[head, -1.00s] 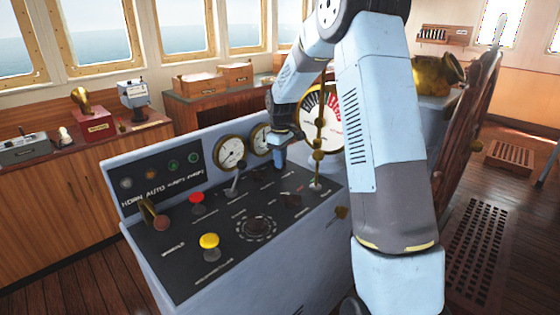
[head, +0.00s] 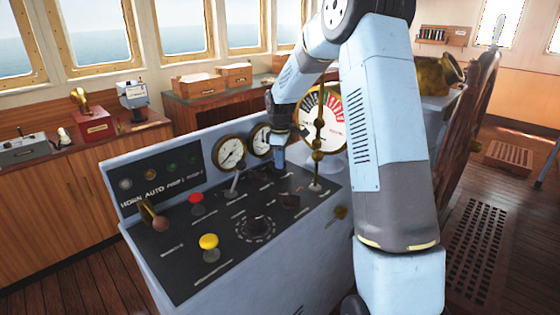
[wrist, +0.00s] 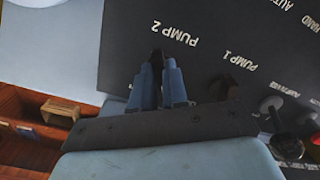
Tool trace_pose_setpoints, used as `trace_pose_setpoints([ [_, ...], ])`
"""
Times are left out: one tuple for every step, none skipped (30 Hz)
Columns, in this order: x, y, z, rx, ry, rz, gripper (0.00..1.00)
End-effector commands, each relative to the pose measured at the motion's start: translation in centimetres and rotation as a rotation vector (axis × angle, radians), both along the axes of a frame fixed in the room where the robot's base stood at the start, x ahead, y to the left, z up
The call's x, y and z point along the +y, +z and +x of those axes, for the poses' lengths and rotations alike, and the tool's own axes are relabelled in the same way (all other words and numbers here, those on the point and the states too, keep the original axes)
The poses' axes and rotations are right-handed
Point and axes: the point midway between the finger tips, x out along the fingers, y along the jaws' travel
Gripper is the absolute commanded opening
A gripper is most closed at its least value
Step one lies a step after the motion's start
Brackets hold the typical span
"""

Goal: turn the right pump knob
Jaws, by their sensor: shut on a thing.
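The control console (head: 270,275) stands in front of me with a dark sloping top. My gripper (head: 278,168) is down at the back of that top, just in front of the gauges. In the wrist view its two blue fingers (wrist: 162,88) are close together by the "PUMP 2" label. They are shut on a small dark knob (wrist: 156,60), the right pump knob, which is mostly hidden between them. The other dark pump knob (wrist: 231,88) is beside the "PUMP 1" label, apart from the fingers. The held knob's angle cannot be read.
A lever (head: 234,183), a red button (head: 196,198), a yellow button (head: 208,242) and a round dial (head: 256,226) are on the console. A brass post (head: 318,150) rises close to my gripper's right. A ship's wheel (head: 470,150) stands farther right.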

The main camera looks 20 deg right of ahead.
Motion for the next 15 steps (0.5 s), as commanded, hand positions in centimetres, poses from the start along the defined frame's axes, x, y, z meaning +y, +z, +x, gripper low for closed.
trace_pose_setpoints([
  [-0.13,0.09,0.10,-0.003,0.000,-0.002,0.00],
  [-0.14,0.10,0.11,-0.003,0.000,-0.002,0.00],
  [-0.14,0.10,0.11,-0.003,0.000,-0.002,0.16],
  [-0.14,0.09,0.11,-0.003,0.000,-0.002,0.18],
  [-0.15,0.09,0.10,-0.003,-0.001,-0.002,0.21],
  [-0.13,0.08,0.09,-0.003,-0.001,-0.001,0.25],
  [-0.12,0.07,0.08,-0.003,-0.001,-0.001,0.28],
  [-0.11,0.06,0.08,-0.003,-0.001,-0.001,0.31],
  [-0.11,0.06,0.07,-0.002,-0.001,-0.001,0.35],
  [-0.09,0.05,0.06,-0.002,-0.001,-0.001,0.38],
  [-0.09,0.05,0.05,-0.002,-0.001,-0.001,0.39],
  [-0.09,0.04,0.05,-0.002,-0.001,-0.001,0.39],
  [-0.08,0.04,0.05,-0.002,-0.001,-0.001,0.39],
  [-0.07,0.03,0.04,-0.002,-0.001,-0.001,0.39],
  [-0.07,0.03,0.04,-0.002,-0.001,-0.001,0.39],
])
